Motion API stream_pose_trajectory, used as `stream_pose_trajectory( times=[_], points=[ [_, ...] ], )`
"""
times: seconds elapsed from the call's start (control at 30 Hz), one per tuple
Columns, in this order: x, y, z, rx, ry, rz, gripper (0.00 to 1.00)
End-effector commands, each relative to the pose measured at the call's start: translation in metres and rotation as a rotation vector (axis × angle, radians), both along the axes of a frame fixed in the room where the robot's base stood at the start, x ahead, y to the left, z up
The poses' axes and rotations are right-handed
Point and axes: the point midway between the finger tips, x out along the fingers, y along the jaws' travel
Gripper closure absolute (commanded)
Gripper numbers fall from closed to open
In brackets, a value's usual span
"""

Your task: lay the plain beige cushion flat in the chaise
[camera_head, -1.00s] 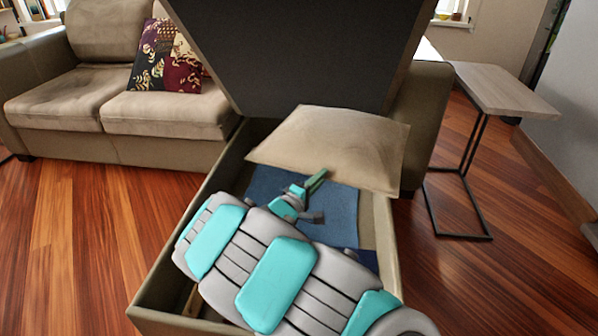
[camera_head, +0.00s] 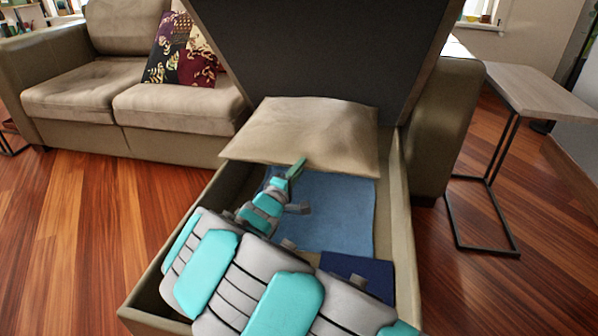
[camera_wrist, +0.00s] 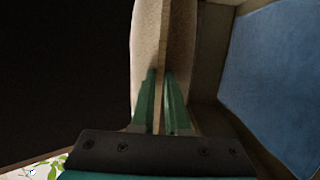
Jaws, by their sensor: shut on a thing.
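The plain beige cushion (camera_head: 305,132) is at the far end of the open chaise storage box, under the raised dark lid. My gripper (camera_head: 297,169) is shut on the cushion's near edge. In the wrist view the cushion's edge (camera_wrist: 150,40) runs between the two green fingers (camera_wrist: 161,90). The chaise (camera_head: 402,225) is an open beige box with its lid (camera_head: 330,50) tilted up behind the cushion. The cushion's left corner reaches the box's left wall; whether it rests on the wall is unclear.
A light blue folded cloth (camera_head: 340,215) and a dark blue item (camera_head: 365,275) lie on the box floor. The sofa (camera_head: 70,95) with a patterned cushion (camera_head: 180,50) stands at left. A side table (camera_head: 540,95) stands at right.

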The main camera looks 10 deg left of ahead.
Motion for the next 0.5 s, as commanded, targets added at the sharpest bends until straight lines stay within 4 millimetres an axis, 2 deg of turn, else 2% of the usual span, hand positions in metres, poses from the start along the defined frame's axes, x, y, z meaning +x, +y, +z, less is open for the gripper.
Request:
stream_pose_trajectory(
  times=[0.5],
  points=[
    [0.047,-0.002,-0.044,-0.003,-0.006,-0.001,1.00]
  ],
)
